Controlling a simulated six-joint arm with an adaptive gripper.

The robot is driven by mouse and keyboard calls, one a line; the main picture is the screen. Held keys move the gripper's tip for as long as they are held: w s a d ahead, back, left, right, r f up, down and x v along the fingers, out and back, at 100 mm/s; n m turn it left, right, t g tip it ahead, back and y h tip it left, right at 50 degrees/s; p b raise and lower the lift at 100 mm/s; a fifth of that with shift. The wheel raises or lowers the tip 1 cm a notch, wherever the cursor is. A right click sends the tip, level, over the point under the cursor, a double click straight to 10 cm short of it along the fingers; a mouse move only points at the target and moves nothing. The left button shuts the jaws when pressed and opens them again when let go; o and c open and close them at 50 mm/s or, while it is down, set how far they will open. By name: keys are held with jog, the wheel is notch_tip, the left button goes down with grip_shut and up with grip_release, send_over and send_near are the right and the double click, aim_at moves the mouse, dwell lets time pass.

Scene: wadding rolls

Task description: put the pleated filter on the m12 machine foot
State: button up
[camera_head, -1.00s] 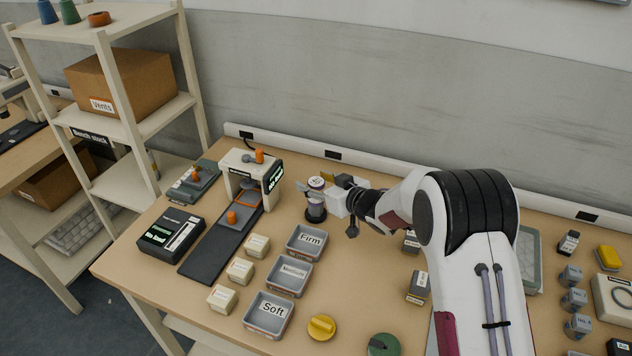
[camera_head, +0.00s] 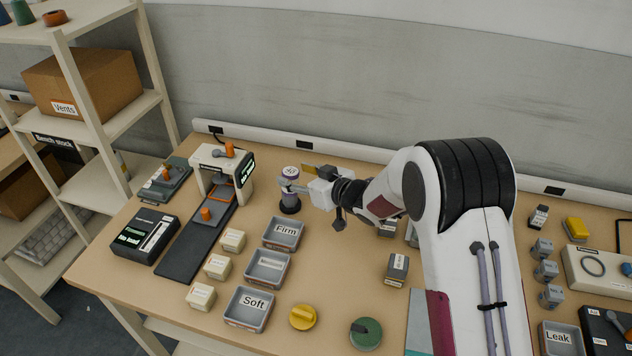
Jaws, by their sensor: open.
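A short upright stack stands on the bench left of centre. Its white round top with dark marks (camera_head: 290,171) looks like the pleated filter. Below it is a greyish-purple body on a dark round base (camera_head: 290,207), which looks like the m12 machine foot. The picture is too small to confirm either name or to show whether the two parts touch. My gripper (camera_head: 287,184) reaches in from the right, its fingers open at the stack just below the white top. The fingers hide part of the stack's middle, and I cannot tell whether they touch it.
Grey trays marked Firm (camera_head: 270,246) and Soft (camera_head: 228,318) stand in front of the stack. A white gate (camera_head: 202,168) over a dark strip is to the left. The bench right of the trays is partly clear.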

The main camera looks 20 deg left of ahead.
jog(key=v, duration=0.7)
jog(key=shift+s+d, duration=0.25)
jog(key=shift+d, duration=0.05)
jog(key=shift+r, duration=0.2)
dwell(0.5)
jog(key=w+d+r+m+t+h, duration=0.25)
jog(key=d+r+h, duration=0.25)
jog(key=d+r, duration=0.55)
jog(key=s+d+r+m+h, duration=0.2)
jog(key=s+d, duration=0.1)
jog(key=d, duration=0.5)
jog(key=s+d+r+m+h, duration=0.2)
jog(key=s+d+r+h, duration=0.15)
jog(key=d, duration=0.45)
jog(key=s+d+m+g+h, duration=0.1)
jog(key=s+d+m, duration=0.1)
jog(key=s+d, duration=0.35)
jog(key=s+d+m+h, duration=0.1)
jog(key=s+d, duration=0.2)
jog(key=s, duration=0.6)
jog(key=s+d+f+m+g, duration=0.1)
jog(key=s+f+m+g, duration=0.1)
jog(key=s, duration=1.6)
jog(key=shift+d+g+y, duration=0.2)
jog(key=shift+g+y, duration=0.15)
jog(key=shift+g, duration=0.3)
